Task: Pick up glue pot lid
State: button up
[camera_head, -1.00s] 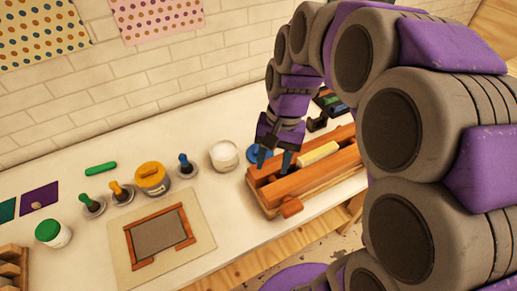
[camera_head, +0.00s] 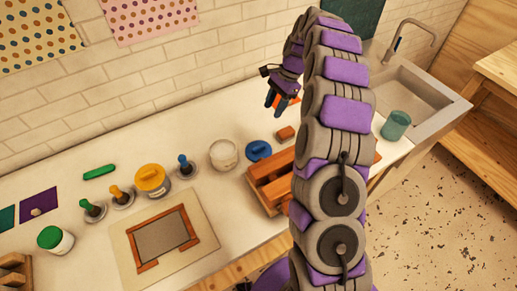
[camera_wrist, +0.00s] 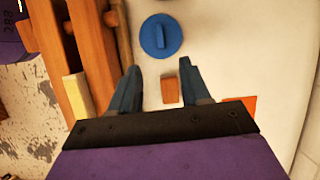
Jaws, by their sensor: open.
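A round blue lid with a raised bar handle (camera_head: 259,150) lies flat on the white counter, right of an open white pot (camera_head: 223,154). In the wrist view the lid (camera_wrist: 153,38) is at the top middle, ahead of my fingertips and fully visible. My gripper (camera_head: 272,104) is up and behind the lid, apart from it. In the wrist view my gripper (camera_wrist: 160,72) has its two blue-grey fingers spread, with nothing held. A small wooden block (camera_wrist: 170,90) shows in the gap between the fingers, seemingly on the counter.
A wooden rack (camera_head: 262,190) stands close in front of the lid, partly hidden by my arm. The small block (camera_head: 285,133) lies behind it. A yellow-lidded jar (camera_head: 151,180) and blue-handled tool (camera_head: 185,164) stand left. A sink (camera_head: 415,85) and green cup (camera_head: 396,125) are right.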

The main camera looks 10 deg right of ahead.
jog(key=f, duration=0.1)
jog(key=b, duration=0.2)
send_over(259, 147)
jog(key=w+d, duration=0.2)
jog(key=shift+m, duration=0.3)
jog(key=f, duration=1.1)
jog(key=shift+s+f, duration=0.15)
jog(key=shift+s, duration=0.1)
jog(key=shift+s+d+b+x, duration=0.15)
jog(key=shift+b+x, duration=0.2)
jog(key=shift+x, duration=0.95)
jog(key=shift+s+d+b+x, duration=0.1)
jog(key=shift+s+b+x, duration=0.2)
jog(key=shift+x, duration=0.95)
jog(key=shift+w, duration=0.1)
jog(key=shift+c, duration=0.5)
grip_shut()
